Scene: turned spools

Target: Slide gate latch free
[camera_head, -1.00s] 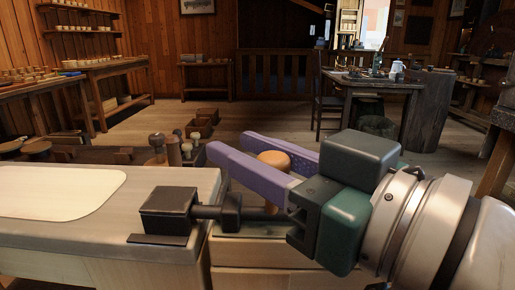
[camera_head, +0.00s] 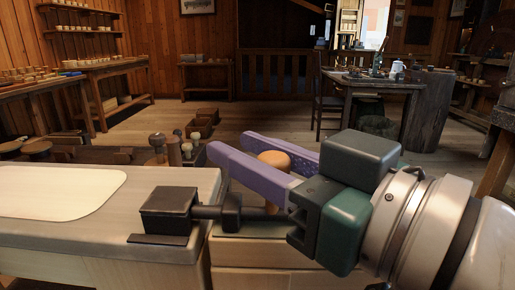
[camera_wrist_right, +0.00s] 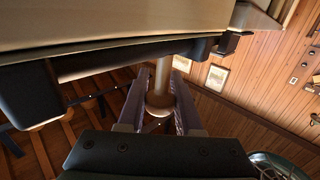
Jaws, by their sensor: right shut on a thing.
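The gate latch has a dark block (camera_head: 169,208), a dark rod (camera_head: 205,212) and a bracket (camera_head: 231,212) on the pale wooden top's right end. An orange-brown round knob (camera_head: 273,158) stands on a stem at the rod's right end. My right gripper (camera_head: 231,143) reaches in from the right, its two purple fingers on either side of the knob and shut on it. The right wrist view shows the knob (camera_wrist_right: 158,105) between the fingers, with the rod (camera_wrist_right: 110,62) beyond. The gripper body hides the rod's far end. My left gripper is not in view.
The pale wooden top (camera_head: 60,235) fills the lower left, with a cream panel (camera_head: 55,190) on it. Wooden spools (camera_head: 172,150) stand behind it. A cluttered table (camera_head: 372,82) and a stump (camera_head: 433,110) are farther back right. Open floor lies between.

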